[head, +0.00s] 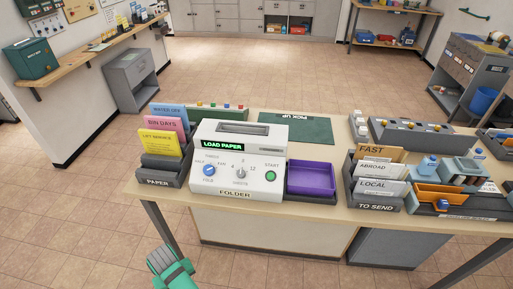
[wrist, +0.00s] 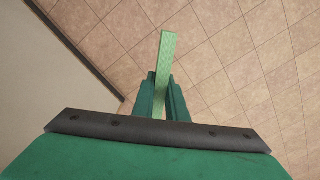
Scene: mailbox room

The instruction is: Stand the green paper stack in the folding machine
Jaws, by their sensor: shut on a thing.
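The green paper stack (wrist: 166,55) shows in the wrist view as a narrow light green strip, seen nearly edge on. My gripper (wrist: 163,88) is shut on it, with a dark green finger on each side. In the head view only part of my green arm end (head: 172,268) shows at the bottom, in front of the table; the stack is not clearly seen there. The white folding machine (head: 238,162), labelled FOLDER, stands on the table with a slot (head: 243,129) in its top. Its display reads LOAD PAPER.
A dark PAPER rack (head: 160,172) with yellow, pink and blue stacks stands left of the machine. A purple tray (head: 311,177) is at its right, and a TO SEND rack (head: 373,195) farther right. A dark green PICK UP mat (head: 296,127) lies behind. The table's front edge lies near my gripper.

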